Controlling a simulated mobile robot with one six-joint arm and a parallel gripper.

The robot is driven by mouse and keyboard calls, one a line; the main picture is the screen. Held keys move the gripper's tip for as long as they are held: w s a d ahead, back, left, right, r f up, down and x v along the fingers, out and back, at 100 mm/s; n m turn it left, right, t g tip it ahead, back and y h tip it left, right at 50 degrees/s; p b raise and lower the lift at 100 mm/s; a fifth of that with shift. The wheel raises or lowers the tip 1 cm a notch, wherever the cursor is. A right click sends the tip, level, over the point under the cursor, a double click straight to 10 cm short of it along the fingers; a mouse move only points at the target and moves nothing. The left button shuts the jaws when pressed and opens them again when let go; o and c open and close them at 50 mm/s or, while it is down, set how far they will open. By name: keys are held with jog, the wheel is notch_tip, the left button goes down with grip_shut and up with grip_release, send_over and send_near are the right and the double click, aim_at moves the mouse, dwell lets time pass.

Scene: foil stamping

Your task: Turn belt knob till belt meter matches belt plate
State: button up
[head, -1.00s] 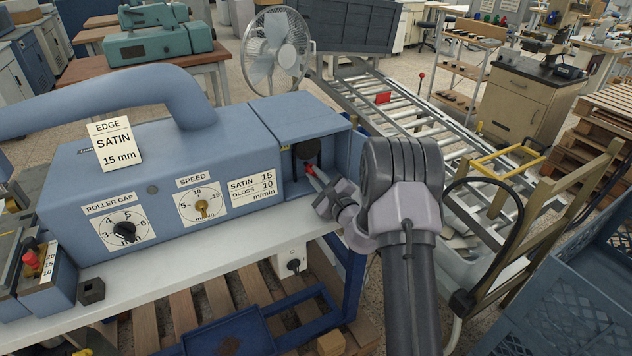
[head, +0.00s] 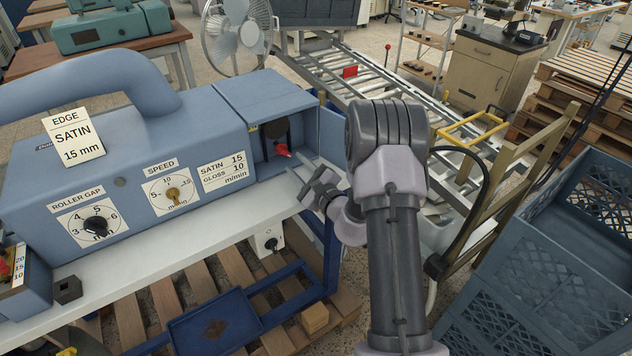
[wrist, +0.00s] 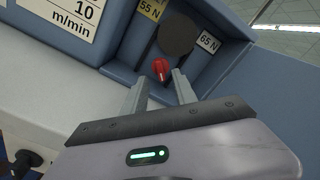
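The red knob (head: 282,150) sits in an open recess at the right end of the blue machine (head: 215,135). In the wrist view the red knob (wrist: 161,70) has a pale pointer line and stands below a dark round disc (wrist: 177,34), on which I see no reading. A yellow 55 N label (wrist: 152,8) is left of the disc and a white 65 N label (wrist: 209,42) is right of it. My gripper (wrist: 160,80) is open, its two fingers apart, with the knob just beyond and between their tips. My gripper (head: 303,170) also shows in the head view, in front of the recess.
The machine also carries a black roller gap knob (head: 96,226) and a yellow speed knob (head: 173,195). An EDGE SATIN 15 mm card (head: 75,138) stands on top. A roller conveyor (head: 375,95) lies behind, and a blue crate (head: 560,240) stands at right.

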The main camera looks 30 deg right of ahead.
jog(key=s, duration=1.1)
jog(key=shift+d, duration=0.2)
jog(key=shift+o, duration=0.3)
jog(key=o, duration=0.3)
jog(key=shift+m+p, duration=0.3)
jog(key=shift+p, duration=0.1)
jog(key=shift+o, duration=1.1)
jog(key=m, duration=0.2)
jog(key=shift+r+m+p, duration=0.1)
jog(key=shift+m+p, duration=0.2)
jog(key=shift+p, duration=0.05)
jog(key=m, duration=1.5)
send_near(287, 154)
jog(key=w, duration=0.8)
jog(key=shift+w+a, duration=0.1)
jog(key=shift+w, duration=0.9)
